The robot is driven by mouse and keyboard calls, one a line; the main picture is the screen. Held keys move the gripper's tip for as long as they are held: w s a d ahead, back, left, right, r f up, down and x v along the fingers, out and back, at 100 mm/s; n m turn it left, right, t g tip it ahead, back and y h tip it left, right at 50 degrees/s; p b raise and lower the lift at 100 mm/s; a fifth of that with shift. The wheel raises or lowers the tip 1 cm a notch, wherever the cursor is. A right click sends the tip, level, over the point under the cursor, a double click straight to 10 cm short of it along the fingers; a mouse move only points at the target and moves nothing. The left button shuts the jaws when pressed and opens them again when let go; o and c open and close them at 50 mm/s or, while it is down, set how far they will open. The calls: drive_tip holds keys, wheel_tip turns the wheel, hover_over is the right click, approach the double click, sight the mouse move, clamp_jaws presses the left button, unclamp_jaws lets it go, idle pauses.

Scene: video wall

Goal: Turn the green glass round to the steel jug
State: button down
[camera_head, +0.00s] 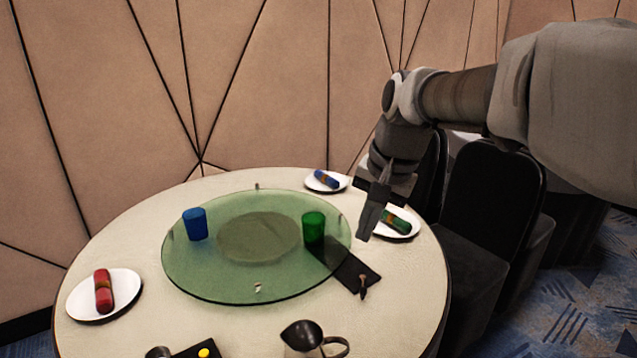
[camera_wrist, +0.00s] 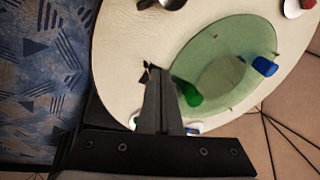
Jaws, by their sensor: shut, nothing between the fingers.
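The green glass (camera_head: 314,229) stands upright near the right edge of a round, see-through green turntable (camera_head: 205,285). The steel jug (camera_head: 303,337) stands on the table at the near edge, off the turntable, its handle to the right. My gripper (camera_head: 366,228) points down, shut and empty, to the right of the green glass and apart from it in the picture. In the wrist view the shut fingers (camera_wrist: 155,75) lie beside the green glass (camera_wrist: 191,95). How high the fingertips are above the table is hard to tell.
A blue glass (camera_head: 195,224) stands at the turntable's left. Small pegs (camera_head: 258,288) show at its rim. A dark napkin (camera_head: 349,272) lies right. Plates with red (camera_head: 103,291), blue (camera_head: 326,179) and green rolls (camera_head: 397,223) ring the table. Black chairs (camera_head: 490,190) stand right.

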sight(202, 286)
drive_tip(key=w+a+f+m+g+p, duration=0.25)
drive_tip(key=w+a+f, duration=0.25)
drive_tip(key=w+a, duration=0.45)
drive_tip(key=w+a+f+m+g+p, duration=0.1)
drive_tip(key=w+a+f, duration=0.2)
drive_tip(key=a+f, duration=0.25)
drive_tip(key=w+a+f+m+g+p, duration=0.1)
drive_tip(key=w+a+f+m, duration=0.1)
drive_tip(key=w+a+f, duration=0.35)
drive_tip(key=x, duration=0.3)
drive_tip(key=s+d+b+x, duration=0.1)
drive_tip(key=x, duration=0.3)
drive_tip(key=b+x, duration=0.1)
drive_tip(key=x, duration=0.2)
drive_tip(key=shift+s+d+f, duration=0.25)
drive_tip(key=shift+s+f, duration=0.1)
drive_tip(key=shift+f, duration=0.05)
drive_tip(key=shift+a, duration=0.1)
